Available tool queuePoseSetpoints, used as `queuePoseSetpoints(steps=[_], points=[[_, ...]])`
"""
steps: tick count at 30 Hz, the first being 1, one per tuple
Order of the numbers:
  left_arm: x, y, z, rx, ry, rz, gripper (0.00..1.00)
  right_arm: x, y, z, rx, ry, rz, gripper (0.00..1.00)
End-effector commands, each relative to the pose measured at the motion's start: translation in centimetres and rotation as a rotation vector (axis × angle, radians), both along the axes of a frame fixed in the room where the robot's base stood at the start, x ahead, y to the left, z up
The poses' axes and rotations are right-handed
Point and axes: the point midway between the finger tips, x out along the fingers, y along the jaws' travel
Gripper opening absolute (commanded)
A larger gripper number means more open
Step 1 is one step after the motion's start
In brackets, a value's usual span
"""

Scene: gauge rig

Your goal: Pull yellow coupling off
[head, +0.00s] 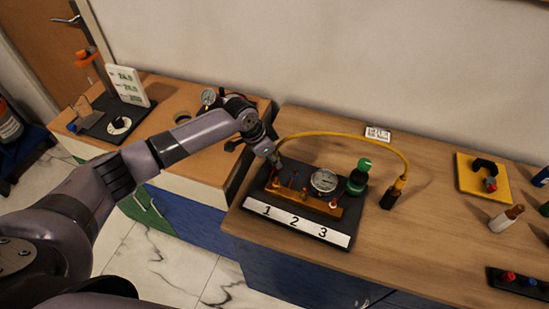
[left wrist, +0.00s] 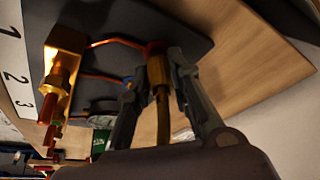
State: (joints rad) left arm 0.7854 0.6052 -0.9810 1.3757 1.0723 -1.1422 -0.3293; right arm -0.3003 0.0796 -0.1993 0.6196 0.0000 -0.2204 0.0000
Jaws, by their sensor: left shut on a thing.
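My left gripper (head: 275,160) is at the back left corner of the black gauge board (head: 338,214). In the left wrist view its two fingers (left wrist: 160,92) are closed on either side of the yellow coupling (left wrist: 157,72), which has a brassy body and a yellow hose (left wrist: 164,125) running from it. The coupling's far end meets a reddish fitting where a copper pipe (left wrist: 115,42) ends. Whether the two are apart cannot be told. In the head view the hose (head: 345,137) arcs right to a brass end (head: 398,184) on a black block. My right gripper is not in view.
The board carries a brass manifold (head: 315,204), a round gauge (head: 324,181) and a label strip 1 2 3. A yellow plate (head: 486,178) lies farther right.

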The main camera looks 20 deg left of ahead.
Motion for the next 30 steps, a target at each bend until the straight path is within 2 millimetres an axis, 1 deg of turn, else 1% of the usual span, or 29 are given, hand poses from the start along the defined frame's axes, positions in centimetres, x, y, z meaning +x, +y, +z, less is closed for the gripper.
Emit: queuePoseSetpoints(steps=[1,6,30], points=[[0.0,0.0,0.01,0.0,0.0,0.0,0.12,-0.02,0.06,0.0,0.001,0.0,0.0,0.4],[0.0,0.0,0.01,0.0,0.0,0.0,0.0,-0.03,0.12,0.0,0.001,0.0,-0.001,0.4],[0.08,-0.01,0.51,-0.001,-0.002,0.0,0.0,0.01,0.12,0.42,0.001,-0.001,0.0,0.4]])
